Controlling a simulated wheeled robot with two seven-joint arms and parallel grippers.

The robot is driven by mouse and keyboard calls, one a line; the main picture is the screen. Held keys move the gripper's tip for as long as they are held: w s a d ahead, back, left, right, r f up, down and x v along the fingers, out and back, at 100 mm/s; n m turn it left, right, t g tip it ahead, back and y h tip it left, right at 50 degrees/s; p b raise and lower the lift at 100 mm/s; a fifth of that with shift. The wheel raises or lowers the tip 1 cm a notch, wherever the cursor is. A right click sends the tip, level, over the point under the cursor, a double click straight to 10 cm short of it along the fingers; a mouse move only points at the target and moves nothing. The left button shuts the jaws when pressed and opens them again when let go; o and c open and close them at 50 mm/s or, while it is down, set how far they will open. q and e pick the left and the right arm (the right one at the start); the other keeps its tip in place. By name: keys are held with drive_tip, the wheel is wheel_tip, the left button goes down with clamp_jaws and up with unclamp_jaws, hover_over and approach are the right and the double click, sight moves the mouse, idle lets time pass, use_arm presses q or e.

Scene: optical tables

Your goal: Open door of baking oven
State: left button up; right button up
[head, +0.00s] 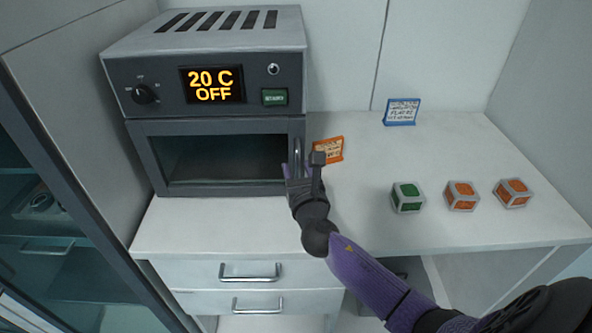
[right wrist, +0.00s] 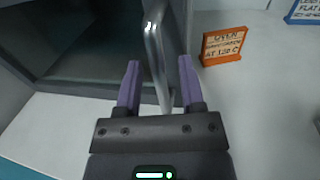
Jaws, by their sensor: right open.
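The baking oven (head: 205,107) stands on the white bench at the left of the head view. Its display reads 20 C OFF. Its dark glass door (head: 222,160) looks shut, with a vertical metal handle (head: 297,157) at the door's right side. In the right wrist view, the handle (right wrist: 157,65) stands between the two purple fingers of my right gripper (right wrist: 160,85). The right gripper (head: 304,165) is open, with a finger on each side of the handle and gaps visible. My left gripper is not in view.
An orange sign (head: 328,150) stands close to the right of the handle, and a blue sign (head: 401,112) farther back. One green cube (head: 407,197) and two orange cubes (head: 461,195) sit on the right of the bench. Drawers (head: 250,272) are below the oven.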

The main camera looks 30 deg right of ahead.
drive_tip(key=shift+w+d, duration=0.1)
drive_tip(key=shift+w, duration=0.2)
drive_tip(key=shift+c, duration=0.3)
clamp_jaws()
idle(1.0)
